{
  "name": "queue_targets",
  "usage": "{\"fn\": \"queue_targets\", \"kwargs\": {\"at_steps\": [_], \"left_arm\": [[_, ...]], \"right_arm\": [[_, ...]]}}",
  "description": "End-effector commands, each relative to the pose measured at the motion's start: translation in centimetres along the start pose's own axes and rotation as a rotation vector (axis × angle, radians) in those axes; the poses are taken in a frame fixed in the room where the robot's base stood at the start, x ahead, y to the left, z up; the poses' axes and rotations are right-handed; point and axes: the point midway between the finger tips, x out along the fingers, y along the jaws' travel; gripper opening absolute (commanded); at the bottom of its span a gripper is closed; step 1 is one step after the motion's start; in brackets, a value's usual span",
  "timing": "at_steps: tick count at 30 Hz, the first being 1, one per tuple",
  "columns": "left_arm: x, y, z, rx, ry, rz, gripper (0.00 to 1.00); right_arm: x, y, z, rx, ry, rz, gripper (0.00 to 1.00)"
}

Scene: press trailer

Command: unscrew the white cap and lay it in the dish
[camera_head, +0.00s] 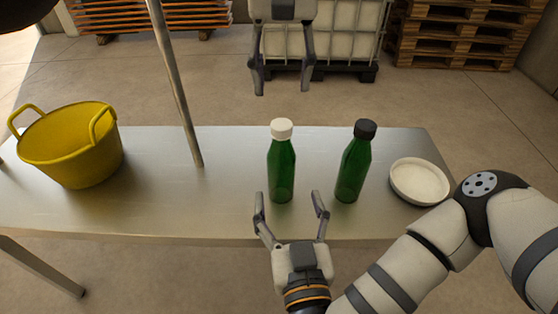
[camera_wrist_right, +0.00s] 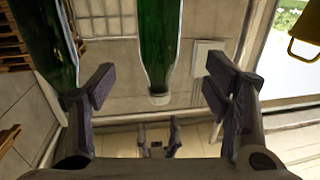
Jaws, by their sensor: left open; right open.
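A green bottle (camera_head: 281,172) with a white cap (camera_head: 281,129) stands upright on the metal table. My left gripper (camera_head: 283,92) is open, above and beyond the white cap, fingers pointing down, touching nothing. My right gripper (camera_head: 289,197) is open at the table's front edge, in front of the bottle's lower part, with nothing held. In the right wrist view, where the scene appears upside down, the bottle (camera_wrist_right: 160,45) and its white cap (camera_wrist_right: 159,98) show between the right fingers (camera_wrist_right: 160,80). The white round dish (camera_head: 420,181) is empty at the table's right.
A second green bottle (camera_head: 351,175) with a black cap (camera_head: 365,128) stands just right of the first. A yellow bucket (camera_head: 72,150) is on the table's left (camera_head: 150,205). A metal post (camera_head: 175,80) rises near the middle. Pallets (camera_head: 465,35) stand behind.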

Motion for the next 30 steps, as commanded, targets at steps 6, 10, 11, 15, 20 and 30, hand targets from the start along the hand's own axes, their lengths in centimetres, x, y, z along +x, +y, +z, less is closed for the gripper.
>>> {"fn": "queue_targets", "kwargs": {"at_steps": [6,10,11,15,20,30], "left_arm": [[0.1,0.0,0.0,0.000,-0.001,0.000,0.47],[0.1,0.0,0.0,0.001,-0.002,0.000,0.47],[0.1,0.0,0.0,0.001,-0.002,0.001,0.47],[0.1,0.0,0.0,0.001,-0.002,0.001,0.47],[0.1,0.0,0.0,0.001,-0.002,0.001,0.47],[0.1,-0.1,0.0,0.001,-0.002,0.001,0.47]], "right_arm": [[2.9,-0.7,-0.1,-0.005,-0.001,-0.022,0.71],[5.5,0.2,-0.4,-0.003,0.012,0.005,0.71],[6.2,0.2,-0.3,-0.001,0.011,0.007,0.71],[9.0,0.2,-0.3,-0.001,0.009,0.005,0.71],[10.7,0.1,-0.2,-0.001,0.006,0.003,0.71],[11.1,0.1,-0.2,-0.001,0.004,0.002,0.62]]}}
